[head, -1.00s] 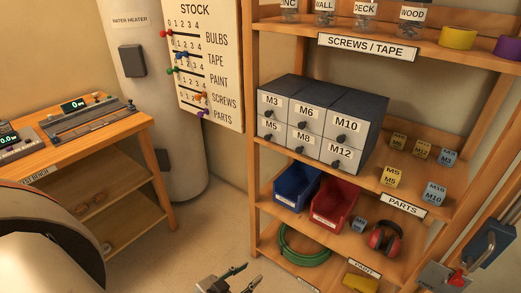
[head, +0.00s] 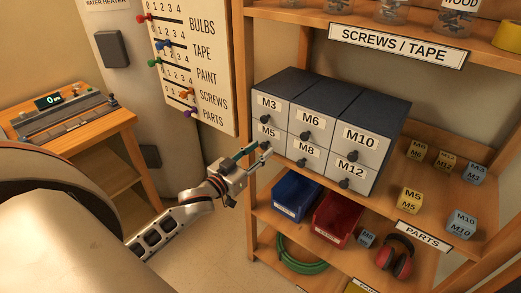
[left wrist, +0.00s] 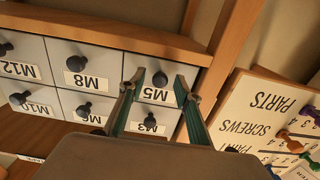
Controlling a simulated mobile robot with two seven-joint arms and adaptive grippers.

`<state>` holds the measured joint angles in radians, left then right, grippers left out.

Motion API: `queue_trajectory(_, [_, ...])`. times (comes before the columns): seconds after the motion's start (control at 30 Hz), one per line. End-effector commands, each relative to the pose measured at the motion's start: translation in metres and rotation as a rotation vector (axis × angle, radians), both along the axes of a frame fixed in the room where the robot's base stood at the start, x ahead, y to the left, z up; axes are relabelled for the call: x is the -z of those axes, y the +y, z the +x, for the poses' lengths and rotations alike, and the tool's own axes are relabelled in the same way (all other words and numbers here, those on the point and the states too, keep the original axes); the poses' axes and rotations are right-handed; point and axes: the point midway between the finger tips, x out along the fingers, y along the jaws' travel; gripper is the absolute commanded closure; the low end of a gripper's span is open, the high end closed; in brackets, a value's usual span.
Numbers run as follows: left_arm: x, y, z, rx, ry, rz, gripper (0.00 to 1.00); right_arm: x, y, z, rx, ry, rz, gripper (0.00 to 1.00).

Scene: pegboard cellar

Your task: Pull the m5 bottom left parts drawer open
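The M5 drawer (head: 267,131) is the bottom left one of a grey parts cabinet (head: 359,95) with white fronts and black knobs. It looks shut, flush with its neighbours. My left gripper (head: 262,151) is in front of it, covering its lower part and knob in the head view. In the left wrist view, which is upside down, the left gripper (left wrist: 158,88) is open, with the M5 knob (left wrist: 159,79) showing between its two fingers. I cannot tell how far the fingertips are from the drawer front. My right gripper is not in view.
The M3 (head: 269,102) and M8 (head: 306,148) drawers adjoin M5. A wooden shelf upright (head: 245,110) stands just left of the cabinet. A blue bin (head: 296,195) and a red bin (head: 337,217) sit on the shelf below. A stock board (head: 196,65) hangs to the left.

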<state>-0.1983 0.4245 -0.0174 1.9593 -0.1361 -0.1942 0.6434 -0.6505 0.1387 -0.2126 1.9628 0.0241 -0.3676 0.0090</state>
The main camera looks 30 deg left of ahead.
Motion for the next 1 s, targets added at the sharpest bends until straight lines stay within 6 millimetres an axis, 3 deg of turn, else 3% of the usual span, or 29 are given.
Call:
queue_trajectory(0.4, [0.0,-0.001,0.01,0.0,0.001,0.002,0.67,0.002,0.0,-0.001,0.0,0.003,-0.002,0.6])
queue_trajectory(0.43, [0.0,-0.001,0.01,0.0,0.001,0.002,0.69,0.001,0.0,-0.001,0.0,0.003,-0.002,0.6])
queue_trajectory(0.57, [0.0,-0.001,0.01,0.0,0.001,0.002,1.0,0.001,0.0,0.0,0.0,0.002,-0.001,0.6])
queue_trajectory(1.0, [0.0,-0.001,0.015,-0.001,0.001,0.001,1.0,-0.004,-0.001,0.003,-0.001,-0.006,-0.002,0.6])
